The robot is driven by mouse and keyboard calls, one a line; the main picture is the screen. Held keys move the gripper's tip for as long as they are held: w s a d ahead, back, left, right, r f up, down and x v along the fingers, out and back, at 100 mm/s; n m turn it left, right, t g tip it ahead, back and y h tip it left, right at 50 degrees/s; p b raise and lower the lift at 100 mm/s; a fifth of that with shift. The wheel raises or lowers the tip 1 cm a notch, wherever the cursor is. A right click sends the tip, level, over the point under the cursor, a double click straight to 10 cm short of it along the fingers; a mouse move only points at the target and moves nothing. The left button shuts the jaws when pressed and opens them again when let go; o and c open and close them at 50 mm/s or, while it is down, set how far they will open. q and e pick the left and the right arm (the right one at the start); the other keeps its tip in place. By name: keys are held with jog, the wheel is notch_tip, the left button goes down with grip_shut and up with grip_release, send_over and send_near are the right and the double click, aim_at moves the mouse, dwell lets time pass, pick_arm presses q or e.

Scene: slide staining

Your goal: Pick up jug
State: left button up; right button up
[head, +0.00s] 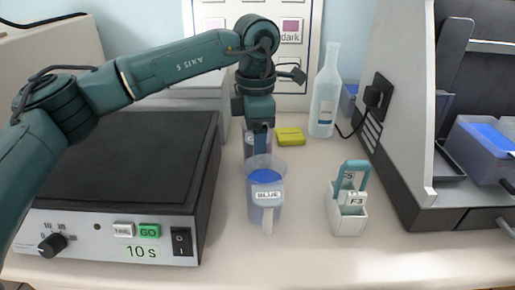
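A clear jug (262,214) with blue liquid and a "BLUE" label stands upright on the bench, its pale handle facing me. Another clear container (249,146), with a label partly visible, shows just behind it. My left arm comes in from the left. My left gripper (258,127) points down over this rear container, behind the blue jug's rim. Its fingertips are hard to make out against the container, so whether they are open or shut is unclear. My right gripper is not in view.
A black-topped device (110,225) with a knob and "GO" button fills the left. A small white rack (347,222) with a teal handle stands right of the blue jug. A yellow block (290,136) and clear bottle (325,95) are behind. A grey machine (410,180) bounds the right.

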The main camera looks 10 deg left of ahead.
pick_arm(q)
notch_tip(320, 180, down, 2)
jog(key=shift+c, duration=0.6)
jog(key=c, duration=1.3)
notch_tip(320, 180, up, 10)
jog(key=shift+r, duration=0.1)
